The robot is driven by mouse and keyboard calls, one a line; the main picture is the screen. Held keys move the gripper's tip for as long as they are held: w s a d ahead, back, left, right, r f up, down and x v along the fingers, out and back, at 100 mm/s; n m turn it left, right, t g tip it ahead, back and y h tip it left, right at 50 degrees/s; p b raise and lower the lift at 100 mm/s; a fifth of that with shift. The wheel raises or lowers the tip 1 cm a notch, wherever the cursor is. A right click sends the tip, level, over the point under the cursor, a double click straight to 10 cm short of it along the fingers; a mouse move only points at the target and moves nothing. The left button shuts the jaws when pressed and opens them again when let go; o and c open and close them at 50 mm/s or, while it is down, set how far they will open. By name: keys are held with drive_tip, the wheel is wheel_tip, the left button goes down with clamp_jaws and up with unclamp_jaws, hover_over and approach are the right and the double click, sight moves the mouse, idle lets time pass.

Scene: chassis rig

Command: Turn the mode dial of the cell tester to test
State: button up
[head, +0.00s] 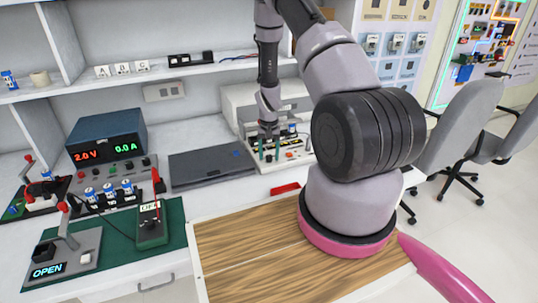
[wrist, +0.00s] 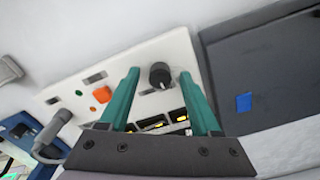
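The cell tester looks to be the white panel unit (head: 294,157) at the back of the bench, partly hidden by my arm. In the wrist view its white face (wrist: 150,48) carries a round black dial (wrist: 160,75), an orange button (wrist: 102,94) and a small green button. Dark slots with yellow marks show between the fingers. My gripper (wrist: 159,72) is open, its two teal fingers apart on either side of the dial with gaps visible. It also shows over the tester in the head view (head: 269,150). The dial's setting cannot be read.
A dark closed laptop-like slab (head: 212,166) lies beside the tester. A power supply (head: 107,138) reading 2.0 V and 0.0 A, a green meter (head: 151,224) and a grey unit showing OPEN (head: 75,250) stand to the left. A blue plug-like part (wrist: 25,130) is near the tester. The wooden board (head: 240,245) is bare.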

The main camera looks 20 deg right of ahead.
wheel_tip(320, 180, up, 11)
idle(0.5)
idle(0.3)
wheel_tip(320, 180, up, 12)
drive_tip(key=t, duration=0.1)
hover_over(269, 155)
drive_tip(key=a, duration=0.2)
drive_tip(key=s+a+r+t+y, duration=0.15)
drive_tip(key=s+r, duration=0.25)
drive_tip(key=r, duration=0.4)
drive_tip(key=s+a+r+t, duration=0.1)
drive_tip(key=s+a+r, duration=0.15)
drive_tip(key=r, duration=0.45)
drive_tip(key=s+a+r+t, duration=0.1)
drive_tip(key=s+r+t, duration=0.1)
drive_tip(key=s+r, duration=0.4)
drive_tip(key=s+a+r+n+t, duration=0.1)
drive_tip(key=s+a+r, duration=0.1)
drive_tip(key=s+r, duration=0.5)
drive_tip(key=s, duration=0.6)
drive_tip(key=shift+s+t, duration=0.3)
drive_tip(key=shift+t, duration=0.05)
drive_tip(key=shift+y, duration=0.25)
